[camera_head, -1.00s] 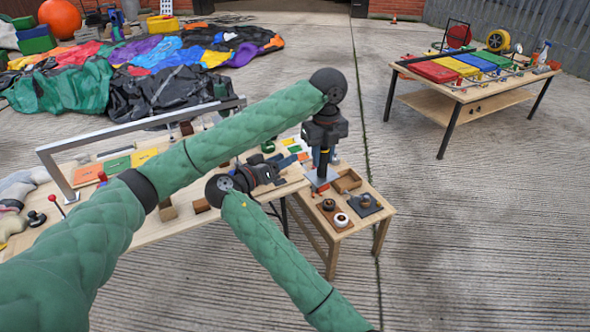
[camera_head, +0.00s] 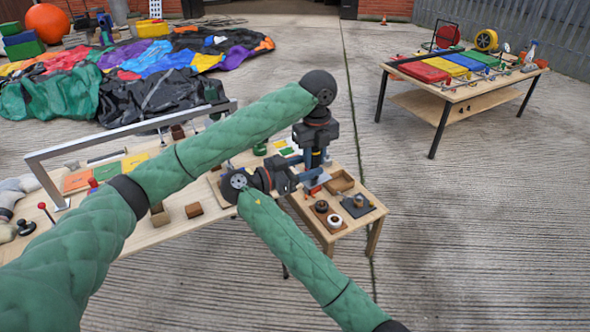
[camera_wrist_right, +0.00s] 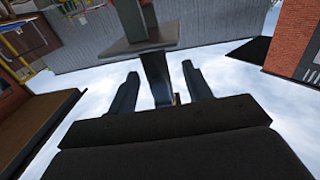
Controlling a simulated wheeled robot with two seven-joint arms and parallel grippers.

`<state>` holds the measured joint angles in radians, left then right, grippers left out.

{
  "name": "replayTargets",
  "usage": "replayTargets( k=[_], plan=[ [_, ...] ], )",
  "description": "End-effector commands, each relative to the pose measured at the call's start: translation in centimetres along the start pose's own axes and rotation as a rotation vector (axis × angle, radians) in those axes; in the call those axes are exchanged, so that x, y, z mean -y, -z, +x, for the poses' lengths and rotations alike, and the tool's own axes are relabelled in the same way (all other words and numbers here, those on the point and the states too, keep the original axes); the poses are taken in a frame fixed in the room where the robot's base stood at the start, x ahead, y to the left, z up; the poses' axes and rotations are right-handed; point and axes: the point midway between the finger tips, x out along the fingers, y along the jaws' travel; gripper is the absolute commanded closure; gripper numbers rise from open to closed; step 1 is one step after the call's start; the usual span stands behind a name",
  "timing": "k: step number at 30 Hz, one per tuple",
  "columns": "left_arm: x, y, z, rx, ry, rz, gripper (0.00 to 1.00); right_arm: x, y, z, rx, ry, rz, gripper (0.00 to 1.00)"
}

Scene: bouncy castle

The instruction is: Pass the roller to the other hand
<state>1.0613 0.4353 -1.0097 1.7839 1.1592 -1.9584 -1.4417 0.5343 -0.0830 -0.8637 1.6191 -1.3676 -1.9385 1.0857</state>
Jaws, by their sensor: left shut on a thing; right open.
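My left gripper (camera_head: 315,160) points down at the end of the left arm, over the gap beside the small side table. It is shut on the roller, whose grey lower part (camera_head: 312,184) shows just below the fingers. My right gripper (camera_head: 305,171) points right and sits close against the left gripper. In the right wrist view my right gripper (camera_wrist_right: 158,84) is open, with a dark upright grey stem (camera_wrist_right: 155,72) between its fingers and gaps at both sides. A flat grey plate (camera_wrist_right: 140,44) crosses that stem. The grippers hide much of the roller.
The workbench (camera_head: 160,232) carries wooden blocks (camera_head: 194,210), coloured cards (camera_head: 134,162) and a metal rail (camera_head: 130,133). The side table (camera_head: 353,183) holds a wooden tray (camera_head: 340,181) and small round items. A far table (camera_head: 462,92) stands at the right. Concrete ground is clear between.

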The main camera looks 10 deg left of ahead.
Motion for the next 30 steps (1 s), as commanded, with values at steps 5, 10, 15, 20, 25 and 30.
replayTargets(
  k=[5,10,15,20,25,30],
  plan=[
    [0.0,0.0,-0.1,0.0,0.001,0.0,1.0,0.0,0.0,1.4,-0.001,0.0,0.0,0.5],
    [0.0,0.0,-0.1,0.0,0.001,0.0,1.0,0.0,0.0,1.7,0.001,0.001,0.0,0.5],
    [0.0,0.0,-0.1,0.0,0.001,0.0,1.0,0.0,0.0,1.7,0.001,0.001,-0.001,0.5],
    [0.0,0.0,-0.1,0.0,0.0,0.0,1.0,0.0,0.0,1.7,0.0,0.0,-0.001,0.8],
    [0.0,0.1,0.0,-0.001,0.0,0.002,1.0,0.0,0.0,1.7,0.0,0.001,-0.001,1.0],
    [0.0,0.1,0.0,-0.001,0.0,0.002,0.49,0.0,0.0,1.7,0.0,0.001,0.0,1.0]
  ],
)
